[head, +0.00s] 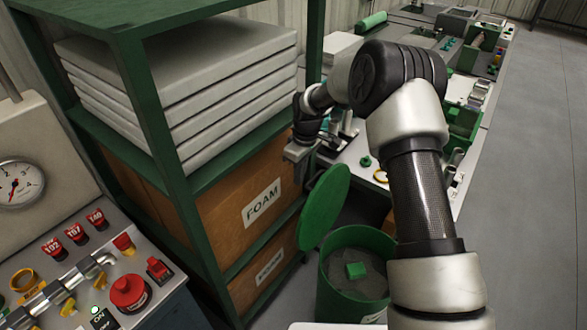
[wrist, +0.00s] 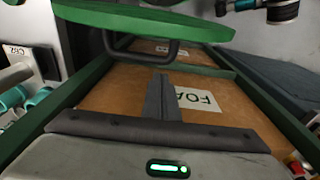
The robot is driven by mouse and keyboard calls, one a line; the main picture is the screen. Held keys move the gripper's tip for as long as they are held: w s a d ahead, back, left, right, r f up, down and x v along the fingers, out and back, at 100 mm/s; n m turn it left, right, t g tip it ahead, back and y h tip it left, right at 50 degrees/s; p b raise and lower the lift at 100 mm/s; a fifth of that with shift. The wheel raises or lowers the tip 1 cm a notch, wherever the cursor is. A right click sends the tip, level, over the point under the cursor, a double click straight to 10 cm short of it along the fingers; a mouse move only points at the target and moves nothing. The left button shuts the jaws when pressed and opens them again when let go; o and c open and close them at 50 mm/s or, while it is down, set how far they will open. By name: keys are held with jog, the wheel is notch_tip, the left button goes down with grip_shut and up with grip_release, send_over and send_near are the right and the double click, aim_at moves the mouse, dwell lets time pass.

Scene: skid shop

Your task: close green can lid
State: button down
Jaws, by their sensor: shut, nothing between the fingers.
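In the wrist view my gripper's fingers (wrist: 162,85) are together and empty.
A green shelf rack (head: 150,90) with white slabs and brown FOAM boxes (head: 240,205) stands close on the left. A workbench (head: 465,90) with tools and green parts runs behind my arm. A control panel (head: 90,265) is at lower left. Grey floor (head: 540,180) is clear at right.

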jog(key=shift+s+d+r, duration=0.1)
jog(key=shift+s+d, duration=0.3)
jog(key=shift+d, duration=0.1)
